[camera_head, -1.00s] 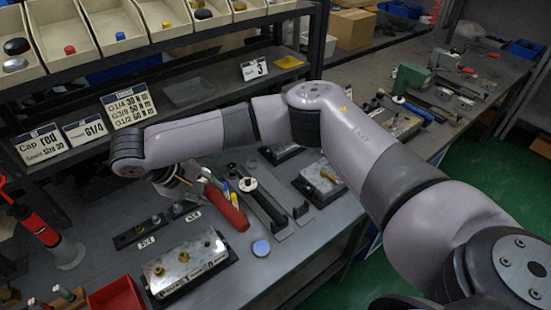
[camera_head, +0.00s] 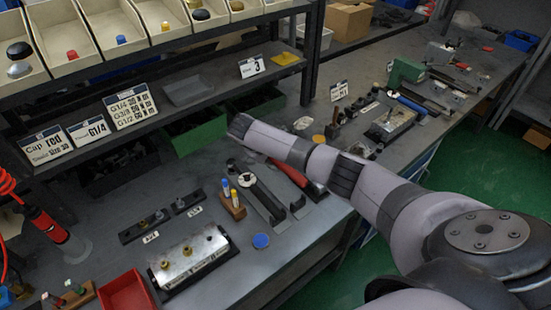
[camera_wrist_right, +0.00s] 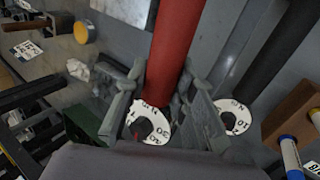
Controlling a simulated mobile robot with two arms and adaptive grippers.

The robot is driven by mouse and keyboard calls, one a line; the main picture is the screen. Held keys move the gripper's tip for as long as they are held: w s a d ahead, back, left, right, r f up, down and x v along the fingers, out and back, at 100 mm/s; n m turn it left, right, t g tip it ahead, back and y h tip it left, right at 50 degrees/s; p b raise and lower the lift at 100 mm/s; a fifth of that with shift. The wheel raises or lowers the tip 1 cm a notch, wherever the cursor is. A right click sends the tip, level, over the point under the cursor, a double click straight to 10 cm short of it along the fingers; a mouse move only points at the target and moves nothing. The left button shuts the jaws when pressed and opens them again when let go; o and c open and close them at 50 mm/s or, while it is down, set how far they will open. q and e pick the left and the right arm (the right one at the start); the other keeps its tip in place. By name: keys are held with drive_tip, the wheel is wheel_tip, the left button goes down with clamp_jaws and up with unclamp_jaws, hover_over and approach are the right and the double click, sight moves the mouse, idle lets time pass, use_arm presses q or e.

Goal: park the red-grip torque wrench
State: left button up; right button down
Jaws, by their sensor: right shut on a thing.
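The red-grip torque wrench shows in the head view (camera_head: 287,172) as a slanting red grip with a dark end, partly behind my right arm. In the right wrist view its red grip (camera_wrist_right: 176,45) runs between the fingers of my right gripper (camera_wrist_right: 170,95), which is shut on it. A white dial (camera_wrist_right: 150,124) shows just below the fingers. A black-grip wrench (camera_head: 266,202) with a white dial lies left of the red one, at the bench's dark brackets (camera_head: 299,208). Whether the red wrench touches a bracket is unclear. My left gripper is out of view.
A wooden block with yellow and blue vials (camera_head: 233,206) stands left of the black-grip wrench. A metal valve block (camera_head: 190,258), a blue disc (camera_head: 261,241) and a red bin (camera_head: 127,293) are nearer. A shelf with bins and signs (camera_head: 132,109) overhangs the back.

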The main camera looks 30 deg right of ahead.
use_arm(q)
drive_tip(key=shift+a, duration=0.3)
use_arm(e)
drive_tip(key=shift+w, duration=0.1)
drive_tip(key=shift+r, duration=0.1)
